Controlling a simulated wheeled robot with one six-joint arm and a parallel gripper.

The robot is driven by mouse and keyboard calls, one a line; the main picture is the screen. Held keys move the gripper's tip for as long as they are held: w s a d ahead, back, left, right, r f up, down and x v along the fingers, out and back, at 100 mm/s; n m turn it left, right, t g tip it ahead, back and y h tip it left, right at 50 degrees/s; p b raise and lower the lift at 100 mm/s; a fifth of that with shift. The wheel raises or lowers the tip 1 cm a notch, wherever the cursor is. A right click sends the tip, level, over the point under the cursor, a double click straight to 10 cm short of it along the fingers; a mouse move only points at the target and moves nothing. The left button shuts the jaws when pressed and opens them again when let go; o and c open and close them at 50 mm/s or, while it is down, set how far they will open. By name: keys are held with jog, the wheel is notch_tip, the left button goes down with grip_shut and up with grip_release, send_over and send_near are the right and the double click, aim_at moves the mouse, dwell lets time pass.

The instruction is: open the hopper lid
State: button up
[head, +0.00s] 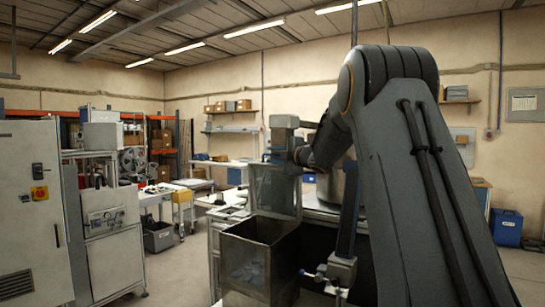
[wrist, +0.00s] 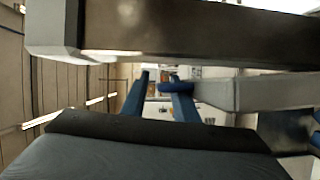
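The hopper (head: 232,250) is an open-topped dark metal bin at the lower middle of the head view, with pale pieces inside. Its lid (head: 275,190) looks like a clear grey panel standing upright at the hopper's back edge, leaving the top uncovered. My gripper (head: 273,156) is at the lid's upper edge; I cannot tell whether it touches it. In the wrist view two blue fingers (wrist: 158,79) stand apart with a gap between them, and nothing clear is held there. My arm hides part of the area right of the lid.
A blue upright post (head: 350,210) with a grey fitting stands right of the hopper. A grey cabinet (head: 28,210) and a machine (head: 105,215) stand at left, with floor between them and the hopper. A blue bin (head: 507,229) is at far right.

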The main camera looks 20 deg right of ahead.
jog(key=b+v, duration=0.3)
jog(key=v, duration=0.4)
jog(key=shift+s+b, duration=0.35)
jog(key=shift+s, duration=0.05)
